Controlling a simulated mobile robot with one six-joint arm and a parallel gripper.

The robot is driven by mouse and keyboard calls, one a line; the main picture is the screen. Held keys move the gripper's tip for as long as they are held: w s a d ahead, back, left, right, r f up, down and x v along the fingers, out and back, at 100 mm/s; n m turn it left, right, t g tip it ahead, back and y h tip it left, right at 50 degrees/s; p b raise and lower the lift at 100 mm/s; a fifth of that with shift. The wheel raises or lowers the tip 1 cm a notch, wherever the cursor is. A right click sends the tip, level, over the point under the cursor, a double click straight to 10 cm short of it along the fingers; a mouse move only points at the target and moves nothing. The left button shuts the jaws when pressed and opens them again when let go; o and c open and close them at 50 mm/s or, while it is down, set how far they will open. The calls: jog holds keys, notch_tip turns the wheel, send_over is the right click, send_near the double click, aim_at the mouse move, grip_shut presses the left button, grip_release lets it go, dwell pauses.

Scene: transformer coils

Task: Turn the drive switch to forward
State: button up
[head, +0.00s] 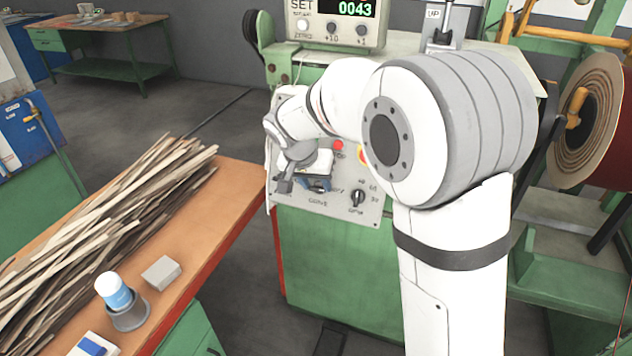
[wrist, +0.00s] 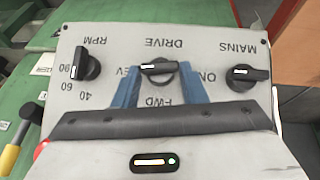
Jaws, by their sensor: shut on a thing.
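The drive switch (wrist: 158,69) is a black knob with a white mark, under upside-down DRIVE lettering in the wrist view. Its bar lies level across the picture, the mark on its left half toward partly hidden letters ending in EV. FWD shows below it. My gripper (wrist: 157,88) has one blue finger on each side of the knob and is shut on it. In the head view my gripper (head: 318,184) is at the lower part of the grey control panel (head: 376,212), and it mostly hides the switch there.
The RPM knob (wrist: 86,66) and the MAINS switch (wrist: 246,76) flank the drive switch. In the head view a red button (head: 338,145) sits above. An orange-topped bench (head: 222,205) with wood strips stands left, with open floor between it and the green machine.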

jog(key=n+h, duration=0.1)
jog(key=a+n+h, duration=0.1)
jog(key=shift+w+h, duration=0.1)
jog(key=shift+h, duration=0.2)
jog(key=n+h, duration=0.2)
jog(key=shift+a+f+h, duration=0.2)
jog(key=shift+f+h, duration=0.05)
jog(key=shift+h, duration=0.15)
jog(key=n+h, duration=0.3)
jog(key=shift+a+f, duration=0.25)
jog(key=shift+f, duration=0.1)
jog(key=shift+a+f+n+t+h, duration=0.1)
jog(key=shift+f+n+t+h, duration=0.1)
jog(key=shift+n+t+h, duration=0.55)
jog(key=shift+f+n+t+h, duration=0.2)
jog(key=shift+n+h, duration=0.35)
jog(key=shift+n, duration=0.5)
jog(key=o, duration=1)
jog(key=v, duration=0.8)
jog(key=shift+b, duration=0.35)
